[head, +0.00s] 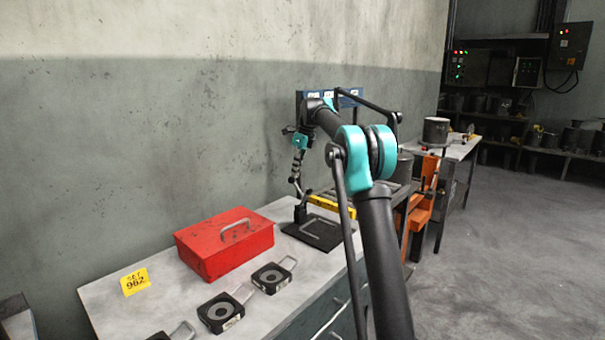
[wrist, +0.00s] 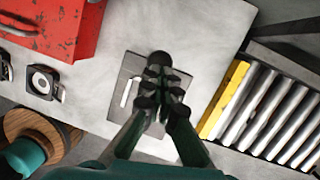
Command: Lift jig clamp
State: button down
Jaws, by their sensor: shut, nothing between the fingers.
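The jig shows as a dark square plate (head: 322,235) on the bench, with a black upright piece (head: 300,214) at its left back edge and a pale bar lying across the plate. In the wrist view the plate (wrist: 132,70) is partly hidden behind my fingers, with the pale bar (wrist: 126,92) to their left and a round black knob (wrist: 160,58) just beyond the tips. My gripper (head: 297,188) points down above the black upright piece. In the wrist view my gripper (wrist: 163,78) is shut and holds nothing. I cannot tell whether its tips touch the knob.
A red toolbox (head: 225,245) and several dark ring gauges with handles (head: 222,312) sit on the bench nearer me. A yellow label (head: 135,281) lies at left. An orange stand (head: 425,205) is beyond.

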jog(key=shift+w+a+f, duration=0.4)
jog(key=shift+w+a, duration=0.3)
jog(key=shift+w+a+f, duration=0.35)
jog(key=shift+w+a, duration=0.35)
jog(key=v, duration=0.7)
jog(key=shift+r, duration=0.2)
jog(key=shift+d, duration=0.1)
